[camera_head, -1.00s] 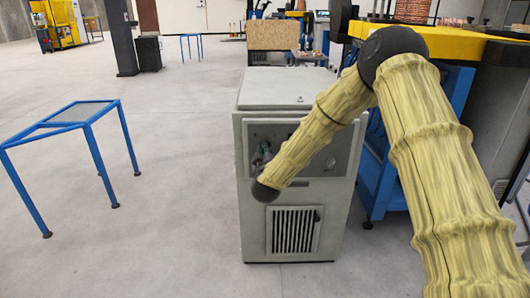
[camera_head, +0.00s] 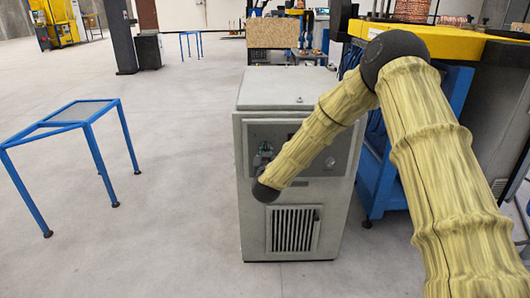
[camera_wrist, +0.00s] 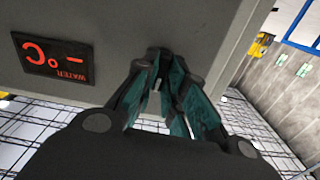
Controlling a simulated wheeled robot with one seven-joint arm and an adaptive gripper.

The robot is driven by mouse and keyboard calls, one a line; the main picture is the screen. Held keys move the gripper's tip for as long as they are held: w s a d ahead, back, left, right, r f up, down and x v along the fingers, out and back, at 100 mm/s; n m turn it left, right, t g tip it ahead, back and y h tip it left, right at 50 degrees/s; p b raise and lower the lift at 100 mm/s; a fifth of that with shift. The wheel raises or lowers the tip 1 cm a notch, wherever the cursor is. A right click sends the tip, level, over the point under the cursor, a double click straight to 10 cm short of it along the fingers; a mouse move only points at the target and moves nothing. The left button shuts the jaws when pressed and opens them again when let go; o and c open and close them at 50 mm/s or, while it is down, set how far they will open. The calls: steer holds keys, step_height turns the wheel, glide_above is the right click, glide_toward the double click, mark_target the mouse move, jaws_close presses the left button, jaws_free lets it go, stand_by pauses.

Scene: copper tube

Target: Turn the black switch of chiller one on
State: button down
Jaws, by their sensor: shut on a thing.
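The chiller (camera_head: 290,92) is a grey cabinet with a front panel and a lower vent. In the head view my gripper (camera_head: 265,150) is at the left part of that panel, partly hidden by my arm. In the wrist view my gripper (camera_wrist: 157,60) has its dark fingertips drawn together against the grey panel (camera_wrist: 205,25). It is shut on the black switch, which the fingertips mostly hide. Whether the switch is turned cannot be told. A dark display (camera_wrist: 53,58) with red characters and the word WATER appears upside down left of the fingers.
A blue-framed table (camera_head: 72,117) stands on the open floor to the left. A blue and yellow machine (camera_head: 440,42) stands close on the right. The floor (camera_head: 185,190) left of the chiller is clear.

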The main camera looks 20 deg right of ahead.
steer(key=shift+d+m+b, duration=0.15)
steer(key=shift+m+b, duration=0.55)
steer(key=shift+m, duration=3.5)
steer(key=c, duration=1.5)
jaws_free()
steer(key=v, duration=1.2)
